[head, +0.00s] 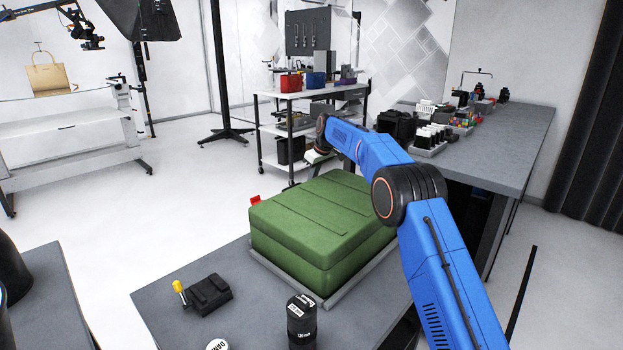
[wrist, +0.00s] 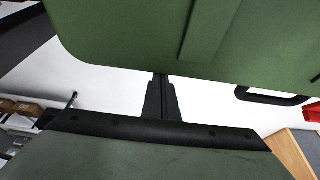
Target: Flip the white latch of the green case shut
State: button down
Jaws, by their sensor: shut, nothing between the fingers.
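The green case (head: 315,228) sits closed on the grey table in the head view. Its green surface (wrist: 150,25) fills the top of the wrist view. My gripper (wrist: 162,82) shows in the wrist view with its two dark fingers together and empty, pointing at the edge of the case. Whether the fingertips touch the case cannot be told. In the head view my blue arm reaches past the right of the case, with its wrist beyond the far side. I cannot make out the white latch in either view; the far side of the case is hidden in the head view.
A red piece (head: 255,199) sticks out at the case's left, and a red part (wrist: 313,113) shows in the wrist view. A black device with a yellow knob (head: 205,292) and a black cylinder (head: 301,320) stand in front. A shelf cart (head: 310,97) stands behind.

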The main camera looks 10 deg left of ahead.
jog(key=shift+s+d+f, duration=0.15)
jog(key=shift+f, duration=0.35)
jog(key=shift+r, duration=0.1)
dwell(1.3)
jog(key=shift+r, duration=0.65)
jog(key=shift+r, duration=0.15)
jog(key=shift+d+r, duration=0.2)
jog(key=shift+r, duration=0.15)
jog(key=v, duration=1.6)
jog(key=shift+s, duration=0.2)
jog(key=shift+d+r, duration=0.1)
jog(key=shift+d, duration=0.05)
